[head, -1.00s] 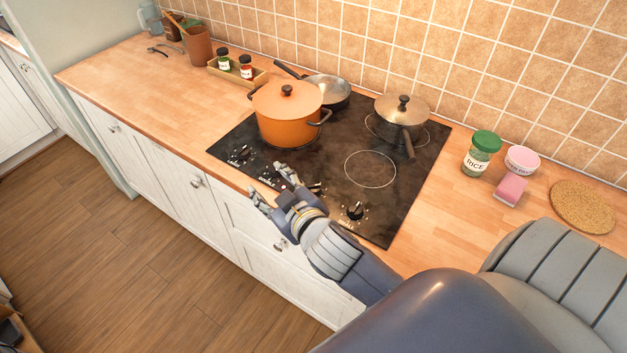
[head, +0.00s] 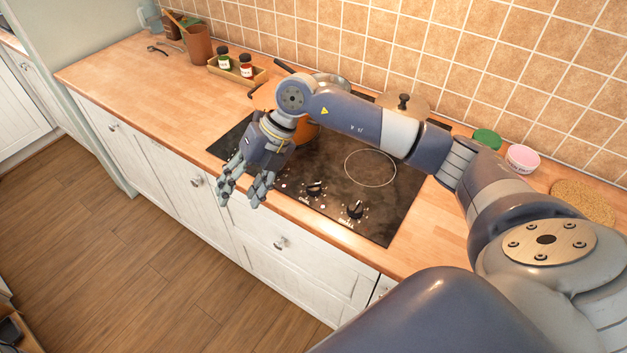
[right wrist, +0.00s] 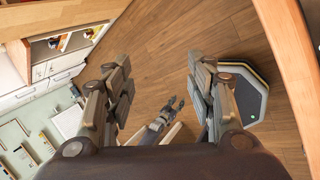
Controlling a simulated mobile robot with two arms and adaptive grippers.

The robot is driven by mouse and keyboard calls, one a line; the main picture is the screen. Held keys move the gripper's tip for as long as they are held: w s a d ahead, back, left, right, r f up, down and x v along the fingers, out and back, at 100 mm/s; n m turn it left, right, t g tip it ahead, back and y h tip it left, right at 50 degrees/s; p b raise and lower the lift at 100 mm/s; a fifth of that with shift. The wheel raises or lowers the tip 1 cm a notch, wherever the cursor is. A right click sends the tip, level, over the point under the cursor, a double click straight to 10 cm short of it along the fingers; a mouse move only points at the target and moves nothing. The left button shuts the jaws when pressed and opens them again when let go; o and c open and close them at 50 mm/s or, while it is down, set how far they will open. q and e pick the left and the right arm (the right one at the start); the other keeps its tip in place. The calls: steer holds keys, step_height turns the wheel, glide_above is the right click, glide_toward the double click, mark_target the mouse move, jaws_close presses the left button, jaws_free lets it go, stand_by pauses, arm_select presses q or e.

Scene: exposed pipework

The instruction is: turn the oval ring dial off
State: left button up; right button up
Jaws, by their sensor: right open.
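Black dials sit along the front edge of the dark cooktop (head: 400,215). Two show clear in the head view: a middle dial (head: 315,188) and the nearest dial (head: 355,209). The dials further left are hidden behind my right gripper. The labels are too small to tell which dial is the oval ring one. My right gripper (head: 243,198) is open and empty, pointing down over the counter's front edge, left of the two visible dials. Its spread fingers (right wrist: 161,85) also show in the right wrist view, with floor between them. What looks like my left gripper (right wrist: 168,112) shows small below.
My right forearm crosses above the cooktop, covering most of an orange pot (head: 305,132). A lidded pan (head: 405,103) stands behind it. Jars in a tray (head: 262,76) stand back left; a green-lidded jar (head: 487,139) and pink tub (head: 522,158) stand right. The counter's left part is largely clear.

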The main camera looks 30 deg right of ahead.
mark_target(314, 184)
steer(key=d+r+m+g+h, duration=0.1)
steer(key=d+m+h, duration=0.4)
steer(key=d, duration=1.3)
steer(key=f+n+h+p, duration=0.1)
steer(key=f, duration=0.3)
steer(key=f+n+h+p, duration=0.1)
steer(key=f+p, duration=0.1)
steer(key=f, duration=0.3)
steer(key=shift+w+d+f, duration=0.1)
steer(key=shift+w, duration=0.1)
steer(key=shift+f, duration=0.65)
steer(key=c, duration=1.1)
